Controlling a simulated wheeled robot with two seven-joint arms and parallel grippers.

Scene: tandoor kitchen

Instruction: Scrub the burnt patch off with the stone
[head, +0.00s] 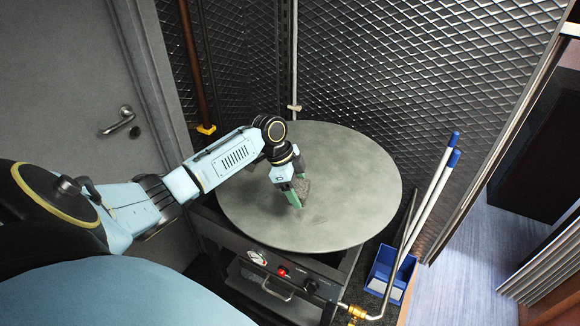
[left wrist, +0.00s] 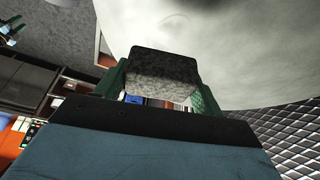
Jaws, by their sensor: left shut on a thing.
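My left gripper (head: 297,193) is over the middle of the round grey griddle plate (head: 350,190), with its green fingers pointing down. It is shut on a grey speckled stone (head: 303,187). The stone also shows between the green fingers in the left wrist view (left wrist: 165,65). The stone is at or just above the plate; I cannot tell whether they touch. The plate (left wrist: 240,50) looks pale grey with faint smudges, and I see no clear dark burnt patch. The part under the stone and gripper is hidden. My right gripper is not in view.
The plate sits on a dark cooker with a front panel, red switch (head: 283,271) and handle. A blue bin (head: 390,270) with white, blue-tipped poles stands at its right. A quilted metal wall (head: 420,70) is close behind. A grey door (head: 80,90) is at left.

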